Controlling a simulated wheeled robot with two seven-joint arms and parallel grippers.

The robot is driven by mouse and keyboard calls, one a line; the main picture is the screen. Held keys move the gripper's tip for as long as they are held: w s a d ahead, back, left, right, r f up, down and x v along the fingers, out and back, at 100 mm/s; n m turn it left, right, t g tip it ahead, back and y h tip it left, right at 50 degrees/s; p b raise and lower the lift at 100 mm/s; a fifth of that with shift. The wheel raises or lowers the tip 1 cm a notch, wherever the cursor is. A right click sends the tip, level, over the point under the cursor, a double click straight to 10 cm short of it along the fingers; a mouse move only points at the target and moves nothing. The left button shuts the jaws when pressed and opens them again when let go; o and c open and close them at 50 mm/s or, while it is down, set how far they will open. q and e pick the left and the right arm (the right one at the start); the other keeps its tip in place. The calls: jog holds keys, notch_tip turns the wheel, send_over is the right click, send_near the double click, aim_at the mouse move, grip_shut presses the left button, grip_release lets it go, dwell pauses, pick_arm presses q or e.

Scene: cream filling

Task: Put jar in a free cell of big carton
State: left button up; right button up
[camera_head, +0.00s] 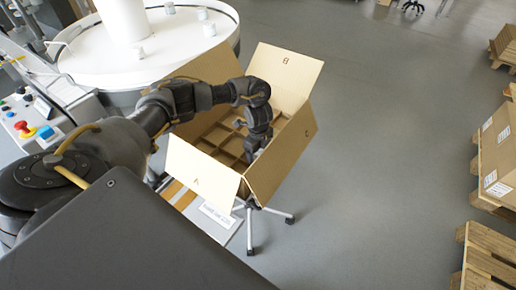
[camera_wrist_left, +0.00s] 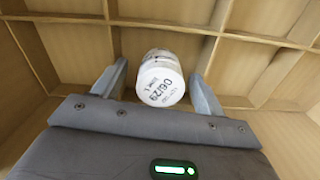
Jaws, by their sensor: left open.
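The big carton (camera_head: 285,162) stands open on a stand with wheeled legs, its flaps spread and its inside split into cells by cardboard dividers (camera_wrist_left: 185,30). My left arm reaches over the carton, and my left gripper (camera_head: 251,155) is down inside it. In the left wrist view, a white jar (camera_wrist_left: 160,80) with "06/29" on its lid sits between the two fingers of my left gripper (camera_wrist_left: 160,85). The fingers are open, with a gap on each side of the jar. The jar's base is hidden. The jar cannot be made out in the head view. My right gripper is not in view.
A round white table (camera_head: 85,50) with several small white jars (camera_head: 209,29) stands behind the carton. A control panel with a red button (camera_head: 22,127) is at the left. Pallets (camera_head: 490,258) and boxes (camera_head: 497,150) line the right side. The grey floor between is clear.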

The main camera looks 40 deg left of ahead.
pick_arm(q)
notch_tip(320, 180, up, 11)
jog(key=shift+f+p, duration=0.2)
jog(key=shift+p, duration=0.75)
